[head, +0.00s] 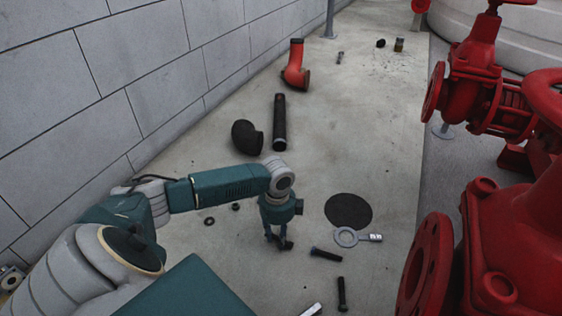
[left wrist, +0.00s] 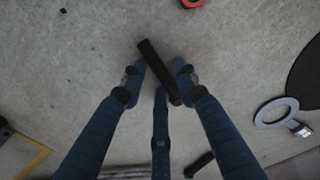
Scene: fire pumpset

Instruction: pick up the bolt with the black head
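My left gripper (head: 278,242) is low over the concrete floor in the head view, with a small dark piece at its fingertips. In the left wrist view its blue fingers (left wrist: 160,80) close in around a black, bar-like bolt (left wrist: 155,63). Another dark bolt (head: 326,254) lies on the floor just right of the gripper, and a third dark bolt (head: 342,294) lies nearer. My right gripper is out of view.
A ring spanner (head: 346,237) and a black disc (head: 349,211) lie to the right. Black pipe pieces (head: 279,122) and a red elbow (head: 295,64) lie farther back. Red valves (head: 478,70) stand along the right; a block wall (head: 140,60) bounds the left.

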